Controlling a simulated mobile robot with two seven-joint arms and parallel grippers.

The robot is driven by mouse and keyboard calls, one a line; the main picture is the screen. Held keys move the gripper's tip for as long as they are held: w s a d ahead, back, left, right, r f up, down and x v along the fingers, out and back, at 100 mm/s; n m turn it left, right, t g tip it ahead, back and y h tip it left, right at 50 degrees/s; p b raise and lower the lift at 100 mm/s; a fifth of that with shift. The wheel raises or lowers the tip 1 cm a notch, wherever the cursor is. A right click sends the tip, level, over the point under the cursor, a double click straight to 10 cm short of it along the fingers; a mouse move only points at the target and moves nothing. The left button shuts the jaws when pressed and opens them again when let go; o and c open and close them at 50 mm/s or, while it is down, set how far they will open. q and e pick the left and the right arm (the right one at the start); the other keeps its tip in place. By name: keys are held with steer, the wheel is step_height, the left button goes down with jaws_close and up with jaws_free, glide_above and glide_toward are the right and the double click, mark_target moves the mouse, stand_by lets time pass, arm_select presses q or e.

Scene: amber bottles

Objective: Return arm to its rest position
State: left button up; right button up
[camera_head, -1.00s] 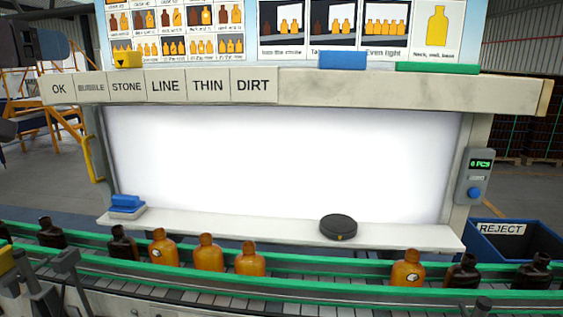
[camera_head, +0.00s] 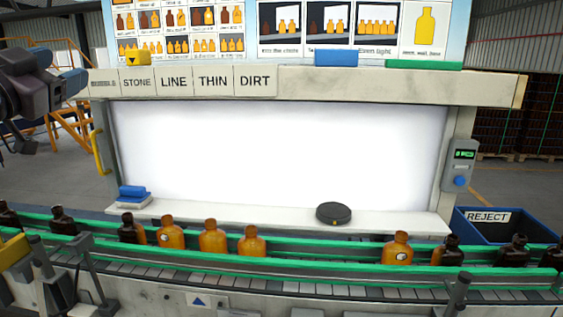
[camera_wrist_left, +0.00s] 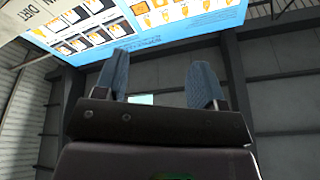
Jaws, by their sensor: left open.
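My left arm and gripper show at the left edge of the head view, raised beside the inspection station; the dark body (camera_head: 40,80) is partly cut off by the frame. In the left wrist view my left gripper (camera_wrist_left: 162,84) has its two blue-grey fingers spread apart with nothing between them. It points up toward the picture board (camera_wrist_left: 140,22) and a grey wall. My right gripper is in neither view.
A lit white panel (camera_head: 280,155) stands behind the conveyor (camera_head: 300,267), which carries amber bottles (camera_head: 212,238) and darker ones. A black puck (camera_head: 333,213) and a blue block (camera_head: 132,193) lie on the shelf (camera_head: 240,217). A blue reject bin (camera_head: 500,228) is at right.

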arm_select(q)
steer(key=w+f+g, duration=0.1)
steer(key=w+f, duration=0.1)
steer(key=f, duration=0.8)
steer(key=w+f, duration=0.2)
steer(key=f, duration=0.8)
steer(key=s+d+f+n+g+y, duration=0.1)
steer(key=s+f, duration=0.1)
steer(key=f, duration=0.8)
steer(key=s+f+g+y, duration=0.1)
steer(key=s+f, duration=0.1)
steer(key=f, duration=0.8)
steer(key=s+d+f+n+g+y, duration=0.1)
steer(key=s+d+f+n+g, duration=0.2)
steer(key=s+f, duration=0.8)
steer(key=s+d+f+n+g, duration=0.2)
steer(key=s+d+f, duration=0.3)
steer(key=s+f, duration=0.7)
steer(key=shift+f+n+g+y, duration=0.4)
steer(key=shift+f+n, duration=0.3)
steer(key=shift+f, duration=1.25)
